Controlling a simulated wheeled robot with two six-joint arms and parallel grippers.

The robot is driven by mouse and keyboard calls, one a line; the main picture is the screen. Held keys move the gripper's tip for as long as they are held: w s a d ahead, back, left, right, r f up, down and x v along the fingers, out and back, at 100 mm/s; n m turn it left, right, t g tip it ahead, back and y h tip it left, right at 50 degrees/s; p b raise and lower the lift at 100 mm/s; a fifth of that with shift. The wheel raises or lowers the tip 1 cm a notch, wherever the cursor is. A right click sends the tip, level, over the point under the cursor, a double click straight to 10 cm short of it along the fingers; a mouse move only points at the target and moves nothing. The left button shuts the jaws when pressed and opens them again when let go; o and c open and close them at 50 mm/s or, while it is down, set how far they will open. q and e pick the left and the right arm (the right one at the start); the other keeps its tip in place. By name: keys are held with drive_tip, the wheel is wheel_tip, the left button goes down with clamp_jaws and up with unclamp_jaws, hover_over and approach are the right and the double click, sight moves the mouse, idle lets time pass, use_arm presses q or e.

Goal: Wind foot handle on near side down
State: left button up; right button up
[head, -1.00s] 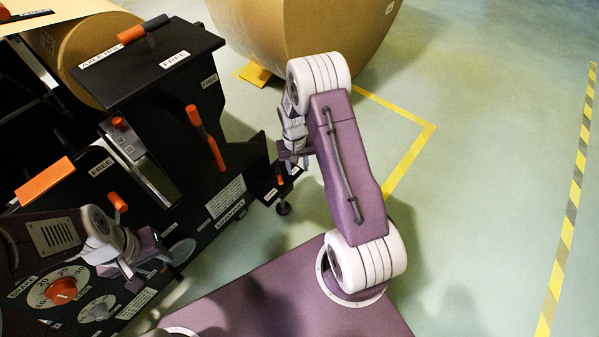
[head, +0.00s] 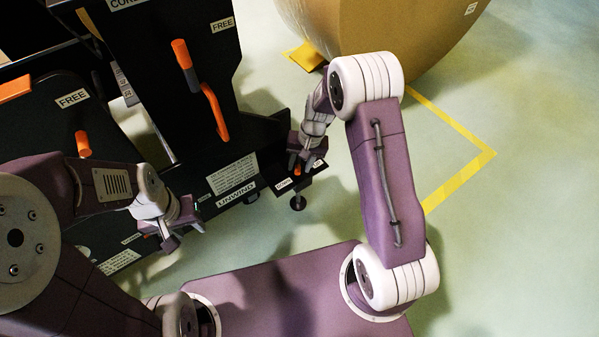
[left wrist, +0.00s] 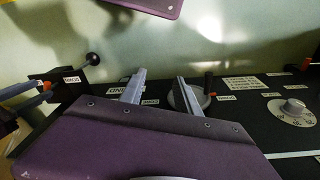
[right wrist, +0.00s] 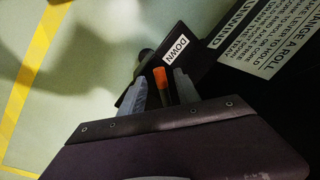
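The near-side foot handle is a small orange-tipped handle (head: 297,170) on a dark bracket with a DOWN label, low on the black stand. A round dark foot (head: 298,203) hangs below the bracket. My right gripper (head: 299,162) is at the handle. In the right wrist view the orange tip (right wrist: 160,77) stands between the two parted fingers (right wrist: 162,88), with narrow gaps seeming to show beside it. The handle's lower part is hidden. My left gripper (head: 183,237) is open and empty beside the stand's near face. Its parted fingers (left wrist: 160,88) also show in the left wrist view.
A handwheel (left wrist: 190,97) with a red-tipped knob and a white dial (left wrist: 293,112) are near my left gripper. A large kraft roll (head: 385,35) stands behind my right arm. Orange levers (head: 215,112) stick out of the stand. The floor at right is clear.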

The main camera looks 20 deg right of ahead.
drive_tip(key=shift+a+f, duration=0.1)
drive_tip(key=shift+f, duration=0.7)
use_arm(q)
drive_tip(key=shift+f, duration=0.55)
use_arm(e)
drive_tip(key=shift+w+r, duration=0.1)
